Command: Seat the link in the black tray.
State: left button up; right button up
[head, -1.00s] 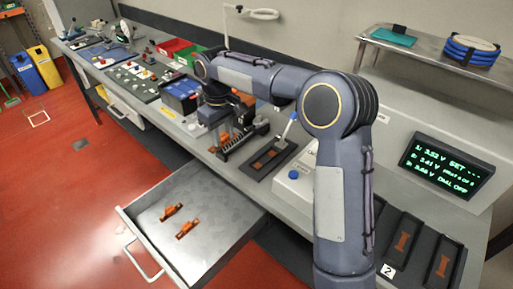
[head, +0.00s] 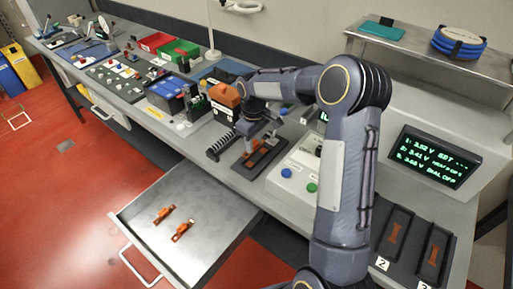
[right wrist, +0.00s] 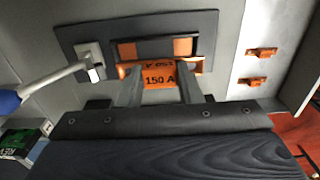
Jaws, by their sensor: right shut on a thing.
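The orange link (right wrist: 158,77), marked 150 A, is between the two fingers of my right gripper (right wrist: 160,90) in the right wrist view. The gripper is shut on it. The link is at the near edge of the recess in the black tray (right wrist: 205,24), which has orange-copper pads (right wrist: 183,47) inside. I cannot tell whether the link touches the tray. In the head view my right gripper (head: 247,148) points down over the left part of the black tray (head: 261,173); the link is hardly visible there. My left gripper is not in view.
A lever with a blue handle (right wrist: 8,101) reaches over the tray's left side in the wrist view. A white box with buttons (head: 290,180) stands right of the tray. An open drawer (head: 205,190) holds two orange links (head: 163,215). A black coil-like part (head: 220,146) lies left.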

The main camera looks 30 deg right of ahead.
aim_at(257, 147)
jog(key=f, duration=0.3)
jog(key=shift+s+d+f, duration=0.1)
jog(key=shift+s+d, duration=0.05)
jog(key=shift+d, duration=0.25)
jog(key=shift+f, duration=0.45)
jog(key=o, duration=1)
jog(key=shift+f, duration=0.1)
